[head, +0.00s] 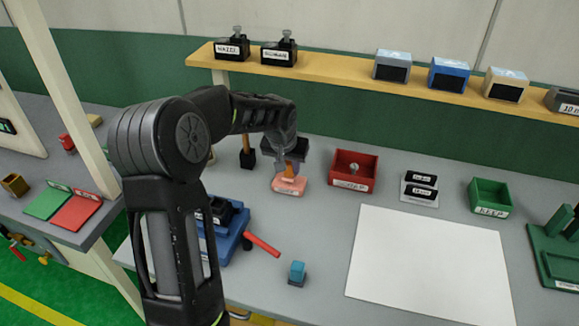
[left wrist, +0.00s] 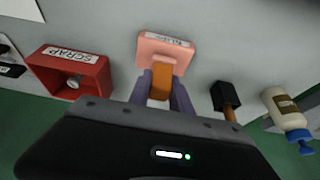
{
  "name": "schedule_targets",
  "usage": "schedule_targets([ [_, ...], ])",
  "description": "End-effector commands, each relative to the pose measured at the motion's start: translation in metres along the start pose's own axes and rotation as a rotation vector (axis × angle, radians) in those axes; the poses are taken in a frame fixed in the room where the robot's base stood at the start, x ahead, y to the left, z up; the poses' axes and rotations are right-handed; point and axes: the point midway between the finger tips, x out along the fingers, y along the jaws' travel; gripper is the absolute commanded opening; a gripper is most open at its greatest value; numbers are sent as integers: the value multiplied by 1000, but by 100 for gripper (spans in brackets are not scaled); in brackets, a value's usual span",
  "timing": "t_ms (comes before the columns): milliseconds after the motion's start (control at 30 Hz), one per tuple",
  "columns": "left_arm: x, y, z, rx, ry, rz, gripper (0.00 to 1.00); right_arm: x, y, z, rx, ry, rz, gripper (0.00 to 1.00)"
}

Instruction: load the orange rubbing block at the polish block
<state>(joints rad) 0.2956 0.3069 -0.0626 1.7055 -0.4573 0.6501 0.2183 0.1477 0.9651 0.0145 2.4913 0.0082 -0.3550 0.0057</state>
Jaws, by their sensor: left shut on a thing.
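The orange rubbing block (left wrist: 161,82) is between the two fingers of my left gripper (left wrist: 164,90), which is shut on it. It also shows in the head view as a small orange shape (head: 291,172) under the gripper. The pink polish block (head: 288,187), with a white label, lies on the bench directly below; it shows in the left wrist view (left wrist: 160,53) just beyond the fingertips. The orange block overlaps the pink block's edge in both views; I cannot tell whether they touch. My right gripper is not in view.
A red scrap bin (head: 354,171) stands right of the polish block, and a dark block with an orange handle (head: 247,155) stands left. A white sheet (head: 428,262), a green keep bin (head: 490,198) and a small blue block (head: 297,271) are on the bench.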

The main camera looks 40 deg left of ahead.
Motion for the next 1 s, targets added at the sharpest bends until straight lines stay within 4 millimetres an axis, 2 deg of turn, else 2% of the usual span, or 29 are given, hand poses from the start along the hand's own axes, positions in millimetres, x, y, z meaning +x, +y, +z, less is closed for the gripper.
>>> schedule_targets([
  [33, -8, 0, -4, 0, 2, 0, 0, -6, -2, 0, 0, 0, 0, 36],
  [533, -48, 0, -20, 0, 3, 0, 0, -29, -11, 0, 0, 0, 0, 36],
  [1000, -52, 0, -22, 0, 3, 0, 0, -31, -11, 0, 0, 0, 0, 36],
])
